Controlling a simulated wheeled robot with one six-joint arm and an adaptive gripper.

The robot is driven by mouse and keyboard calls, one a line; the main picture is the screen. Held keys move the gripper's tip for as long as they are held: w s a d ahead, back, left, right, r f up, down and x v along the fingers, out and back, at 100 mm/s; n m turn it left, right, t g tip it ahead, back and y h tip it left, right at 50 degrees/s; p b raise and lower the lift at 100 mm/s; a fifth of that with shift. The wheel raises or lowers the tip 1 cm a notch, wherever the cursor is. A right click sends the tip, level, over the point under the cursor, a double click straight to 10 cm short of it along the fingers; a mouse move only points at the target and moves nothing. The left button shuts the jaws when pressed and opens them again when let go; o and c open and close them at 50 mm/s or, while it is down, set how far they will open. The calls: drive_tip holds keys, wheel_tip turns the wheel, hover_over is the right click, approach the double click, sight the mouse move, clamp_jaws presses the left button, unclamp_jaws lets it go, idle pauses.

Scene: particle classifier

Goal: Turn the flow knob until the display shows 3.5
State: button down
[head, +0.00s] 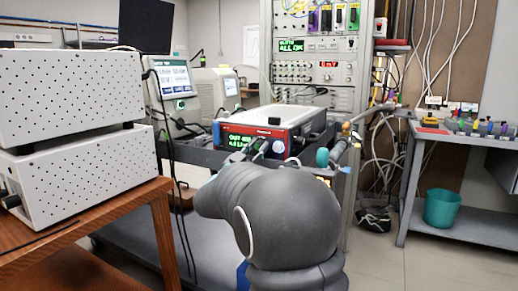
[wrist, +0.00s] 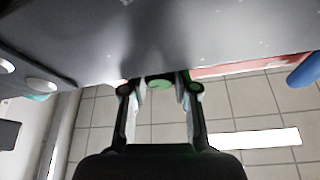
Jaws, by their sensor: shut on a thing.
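The box with the red front (head: 268,131) stands on a dark cart in the middle of the head view. Its display (head: 240,141) has green text; the lower line seems to start with 4, but the rest is partly covered and too small to read surely. My gripper (head: 258,149) is at this front panel, mostly hidden behind my arm. In the wrist view my gripper (wrist: 160,92) has its two fingers on either side of a small round knob, dark and greenish (wrist: 160,83), and is shut on it. The held knob cannot be made out in the head view.
Two white perforated boxes (head: 70,95) sit on a wooden table at left. A rack (head: 318,70) stands behind. A teal bin (head: 442,208) is on a right-hand shelf.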

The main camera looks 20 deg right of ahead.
drive_tip(key=shift+s+n, duration=0.1)
drive_tip(key=shift+n, duration=0.3)
drive_tip(key=shift+a+f+n+t+y+p, duration=0.15)
drive_tip(key=shift+n+t+y, duration=0.35)
drive_tip(key=shift+n, duration=0.75)
drive_tip(key=shift+d+r+n+t+y+p, duration=0.1)
drive_tip(key=shift+n+t+y, duration=0.25)
drive_tip(key=shift+n+t, duration=0.6)
drive_tip(key=shift+a+f+n+t+y+p, duration=0.2)
drive_tip(key=shift+n+y, duration=0.25)
drive_tip(key=shift+n, duration=1.05)
drive_tip(key=shift+n+t, duration=0.25)
drive_tip(key=shift+n, duration=0.15)
drive_tip(key=c, duration=1.2)
unclamp_jaws()
drive_tip(key=shift+r, duration=0.1)
drive_tip(key=o, duration=0.3)
drive_tip(key=shift+a, duration=0.15)
drive_tip(key=shift+r, duration=0.1)
drive_tip(key=shift+d, duration=0.2)
drive_tip(key=v, duration=1.2)
drive_tip(key=shift+r, duration=0.1)
